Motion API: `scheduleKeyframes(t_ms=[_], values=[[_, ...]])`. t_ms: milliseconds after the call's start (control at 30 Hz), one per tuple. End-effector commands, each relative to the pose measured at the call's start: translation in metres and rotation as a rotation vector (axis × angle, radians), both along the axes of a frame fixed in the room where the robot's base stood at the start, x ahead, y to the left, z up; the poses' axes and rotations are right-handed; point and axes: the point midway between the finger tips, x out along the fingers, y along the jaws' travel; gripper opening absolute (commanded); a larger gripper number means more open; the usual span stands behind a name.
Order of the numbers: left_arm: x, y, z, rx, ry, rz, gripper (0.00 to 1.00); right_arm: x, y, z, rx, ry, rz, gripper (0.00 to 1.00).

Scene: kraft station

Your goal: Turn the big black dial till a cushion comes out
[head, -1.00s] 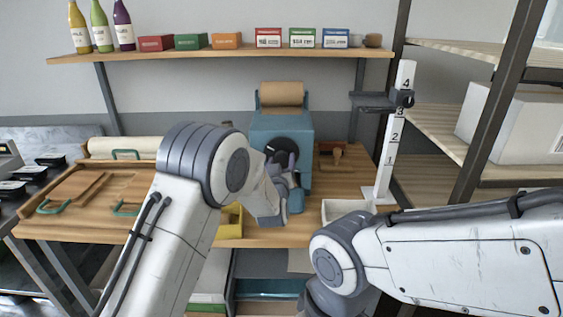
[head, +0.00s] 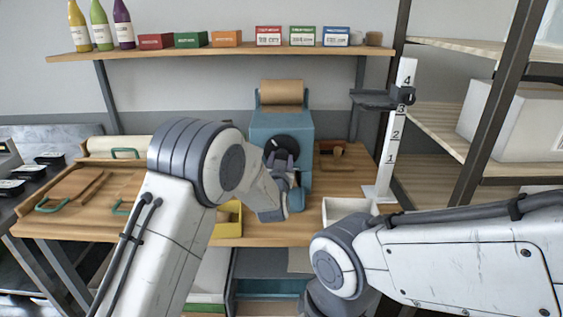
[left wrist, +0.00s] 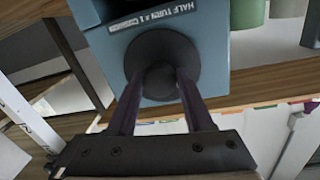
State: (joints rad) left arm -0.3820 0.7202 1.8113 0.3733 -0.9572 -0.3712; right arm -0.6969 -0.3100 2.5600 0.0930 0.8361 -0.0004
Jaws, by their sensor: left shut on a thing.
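The blue dispenser (head: 292,122) stands at the back of the wooden bench, with a roll of brown paper (head: 281,93) on top. Its big black dial (head: 277,144) faces me and is partly hidden by my left gripper (head: 281,162). In the left wrist view the two dark fingers of my left gripper (left wrist: 158,78) are closed on either side of the round dial (left wrist: 161,55). A label (left wrist: 155,16) above the dial reads "HALF TURN = 1 CUSHION". I see no cushion. My right gripper is out of view; only my right arm shows.
A yellow bin (head: 228,222) and a white tray (head: 344,211) sit near the bench's front edge, either side of my left gripper. A white numbered post (head: 392,140) stands right of the dispenser. A shelf (head: 220,48) with bottles and small boxes runs above.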

Motion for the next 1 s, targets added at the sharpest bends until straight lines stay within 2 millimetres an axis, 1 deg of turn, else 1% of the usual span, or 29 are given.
scheduleKeyframes(t_ms=[367, 700, 1000], values=[[0.0, -0.001, 0.002, 0.358, 0.002, -0.003, 0.0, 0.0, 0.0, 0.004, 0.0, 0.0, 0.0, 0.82], [0.0, -0.001, 0.003, 0.682, 0.001, -0.002, 0.0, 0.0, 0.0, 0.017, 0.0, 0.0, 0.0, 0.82], [-0.001, -0.001, 0.004, 0.933, 0.002, -0.003, 0.0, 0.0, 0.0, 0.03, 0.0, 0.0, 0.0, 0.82]])
